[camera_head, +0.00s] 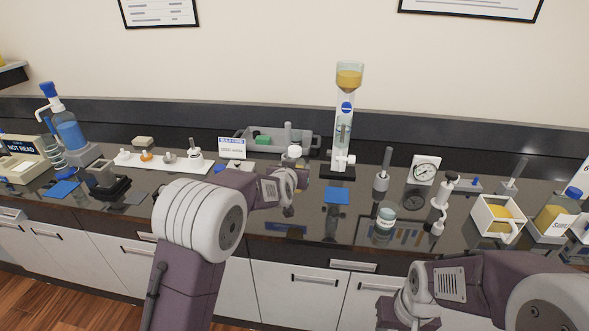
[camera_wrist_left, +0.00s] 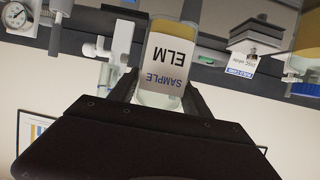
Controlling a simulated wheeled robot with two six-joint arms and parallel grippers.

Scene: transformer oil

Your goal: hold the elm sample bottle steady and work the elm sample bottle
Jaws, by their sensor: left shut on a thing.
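The elm sample bottle (camera_wrist_left: 165,60) is between the fingers of my left gripper in the left wrist view. Its white label reads SAMPLE ELM and appears upside down, with yellow liquid behind and above the label in the picture. My left gripper (camera_head: 296,180) is shut on the bottle.
A tall clear column (camera_head: 343,120) with yellow liquid on top stands behind my left gripper. A grey bin (camera_head: 262,152) is behind it. A lidded jar (camera_head: 385,220), a pressure gauge (camera_head: 425,170) and a white tray (camera_head: 497,216) stand to the right.

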